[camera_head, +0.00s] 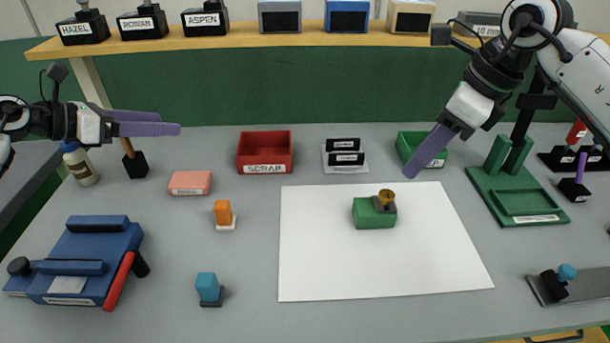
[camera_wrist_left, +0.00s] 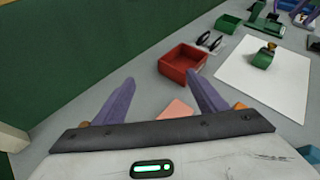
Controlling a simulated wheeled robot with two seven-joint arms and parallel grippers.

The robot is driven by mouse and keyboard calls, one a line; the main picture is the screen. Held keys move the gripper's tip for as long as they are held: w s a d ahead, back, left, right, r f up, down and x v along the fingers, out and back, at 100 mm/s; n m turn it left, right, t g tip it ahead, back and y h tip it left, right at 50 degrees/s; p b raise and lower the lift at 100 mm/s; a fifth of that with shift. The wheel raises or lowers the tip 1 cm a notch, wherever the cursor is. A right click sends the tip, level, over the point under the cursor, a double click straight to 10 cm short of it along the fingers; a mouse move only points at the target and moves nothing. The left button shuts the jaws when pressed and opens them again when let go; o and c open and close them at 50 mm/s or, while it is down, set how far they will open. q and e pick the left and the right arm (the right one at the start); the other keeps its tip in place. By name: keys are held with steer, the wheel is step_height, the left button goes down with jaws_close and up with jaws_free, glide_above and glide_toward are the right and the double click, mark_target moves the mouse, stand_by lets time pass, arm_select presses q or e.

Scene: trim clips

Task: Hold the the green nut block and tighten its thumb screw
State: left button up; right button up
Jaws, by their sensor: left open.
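The green nut block (camera_head: 368,217) lies on the white sheet near the middle of the table. A brass thumb screw (camera_head: 386,196) stands on a dark piece at its right end. In the left wrist view the block (camera_wrist_left: 262,60) and screw (camera_wrist_left: 271,46) are small at the upper right. My left gripper (camera_head: 170,123) is open and empty at the far left, well away from the block; its parted purple fingers also show in the left wrist view (camera_wrist_left: 160,79). My right gripper (camera_head: 413,170) points down above and right of the block, apart from it; its fingers overlap, hiding any gap.
A white sheet (camera_head: 310,270) is mostly bare around the block. Behind it are a red scrap bin (camera_head: 264,168), a label holder (camera_head: 344,158) and a green bin (camera_head: 408,143). A blue fixture (camera_head: 85,262) stands front left, a green stand (camera_head: 515,195) right. Small orange (camera_head: 223,211) and blue (camera_head: 208,287) pieces stand left.

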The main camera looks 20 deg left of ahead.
arm_select(q)
steer(key=w+d+f+m+g+h, duration=0.1)
steer(key=d+f+m+g+h, duration=0.15)
steer(key=d, duration=0.75)
steer(key=w+d+f+m+g+h, duration=0.1)
steer(key=d+f+m+h, duration=0.2)
steer(key=d, duration=0.7)
steer(key=m+g+h, duration=0.1)
steer(key=m+g, duration=0.2)
steer(key=m, duration=0.1)
glide_toward(357, 207)
steer(key=x, duration=0.2)
steer(key=shift+w+d, duration=0.2)
steer(key=shift+w, duration=0.05)
steer(key=shift+d+f, duration=0.2)
steer(key=shift+d, duration=0.15)
steer(key=x, duration=0.9)
steer(key=shift+d+f, duration=0.2)
steer(key=shift+d, duration=0.05)
